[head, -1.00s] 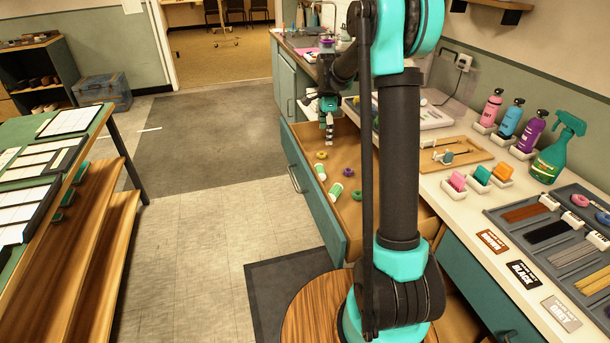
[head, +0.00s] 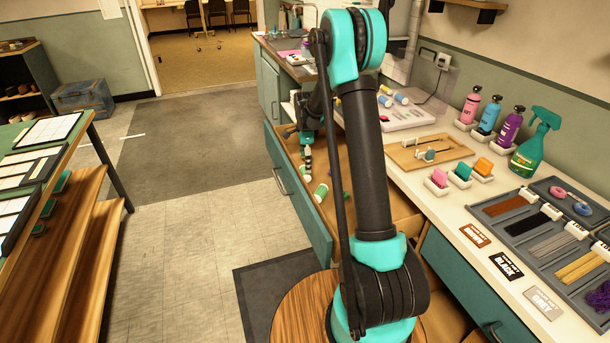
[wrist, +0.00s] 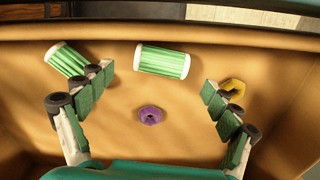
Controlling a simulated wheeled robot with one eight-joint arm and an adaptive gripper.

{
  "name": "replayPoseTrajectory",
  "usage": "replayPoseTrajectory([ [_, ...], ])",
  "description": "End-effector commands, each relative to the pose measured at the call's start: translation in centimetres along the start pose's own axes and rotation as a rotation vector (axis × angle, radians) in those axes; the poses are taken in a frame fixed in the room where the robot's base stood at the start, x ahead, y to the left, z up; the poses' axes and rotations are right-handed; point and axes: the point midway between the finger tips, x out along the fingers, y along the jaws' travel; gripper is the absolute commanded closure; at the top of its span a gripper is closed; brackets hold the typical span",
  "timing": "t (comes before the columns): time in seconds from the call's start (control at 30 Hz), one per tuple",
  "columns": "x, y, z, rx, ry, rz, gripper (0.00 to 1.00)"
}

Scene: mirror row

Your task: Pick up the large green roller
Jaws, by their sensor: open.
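Two green-striped rollers with pale ends lie in the open drawer. In the wrist view one roller (wrist: 162,61) lies near the middle, ahead of the gap between my fingers, and looks the larger. The other roller (wrist: 62,57) lies tilted at the left, partly covered by my left finger. My gripper (wrist: 157,86) is open and empty above the drawer floor, its fingers wide apart. In the head view my gripper (head: 307,162) hangs over the drawer, and one green roller (head: 320,193) shows just nearer than it. My arm hides part of the drawer.
A purple ring (wrist: 151,115) lies between my fingers, and a yellow ring (wrist: 235,86) lies by the right finger. The drawer front (head: 290,190) and walls surround them. The counter (head: 430,205) at the right holds bottles, sponges and trays. Open floor (head: 190,220) lies to the left.

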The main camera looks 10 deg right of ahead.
Motion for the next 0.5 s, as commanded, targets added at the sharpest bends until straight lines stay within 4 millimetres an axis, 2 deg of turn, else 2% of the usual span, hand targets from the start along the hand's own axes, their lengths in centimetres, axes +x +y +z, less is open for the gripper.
replayPoseTrajectory([
  [0.17, 1.5, -0.1, 0.1, 0.000, 0.000, 0.000, 0.10],
  [0.4, 4.8, -0.2, 0.1, 0.000, 0.000, 0.000, 0.10],
  [0.5, 5.1, -0.2, 0.1, 0.000, 0.000, 0.000, 0.10],
])
